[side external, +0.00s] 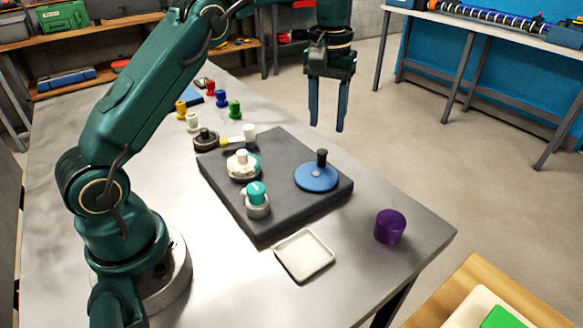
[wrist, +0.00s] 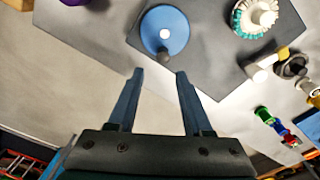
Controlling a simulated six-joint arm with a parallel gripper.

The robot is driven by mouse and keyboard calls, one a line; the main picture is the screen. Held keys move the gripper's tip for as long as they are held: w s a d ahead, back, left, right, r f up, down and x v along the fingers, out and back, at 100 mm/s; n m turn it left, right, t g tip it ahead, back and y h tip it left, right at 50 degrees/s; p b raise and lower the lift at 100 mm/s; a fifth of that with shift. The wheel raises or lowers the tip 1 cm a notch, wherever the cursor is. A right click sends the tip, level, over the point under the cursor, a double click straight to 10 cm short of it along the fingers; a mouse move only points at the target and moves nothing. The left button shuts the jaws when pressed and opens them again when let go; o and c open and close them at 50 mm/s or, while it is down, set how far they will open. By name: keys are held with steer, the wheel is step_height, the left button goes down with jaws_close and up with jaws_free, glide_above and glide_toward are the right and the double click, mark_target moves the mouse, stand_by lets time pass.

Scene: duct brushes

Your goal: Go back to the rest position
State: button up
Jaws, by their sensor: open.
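My gripper (side external: 326,125) hangs in the air with its two blue fingers pointing down, beyond the far edge of the table in the side view. It also shows in the wrist view (wrist: 158,75), with its fingers apart and nothing between them. A dark grey board (side external: 262,224) lies on the table. On it are a blue disc with a dark knob (side external: 316,178), a white brush-like round piece (side external: 243,166) and a teal-topped grey piece (side external: 257,202). In the wrist view the blue disc (wrist: 176,28) lies ahead of the fingertips, apart from them.
A purple cylinder (side external: 390,226) and a white square tray (side external: 304,256) stand near the table's front right. Several coloured pegs (side external: 221,98) and a dark round piece with a yellow and white handle (side external: 207,139) stand farther back. Air around my gripper looks clear.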

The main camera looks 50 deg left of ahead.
steer(key=s+d+r+m+t, duration=0.2)
steer(key=s+d+r+t, duration=0.15)
steer(key=s+r, duration=0.75)
steer(key=s+d+f+m+t, duration=0.1)
steer(key=s+f+m, duration=0.3)
steer(key=s+f, duration=0.4)
steer(key=s, duration=0.3)
steer(key=shift+d+f+t, duration=0.2)
steer(key=shift+d+t, duration=0.15)
steer(key=shift+d, duration=0.05)
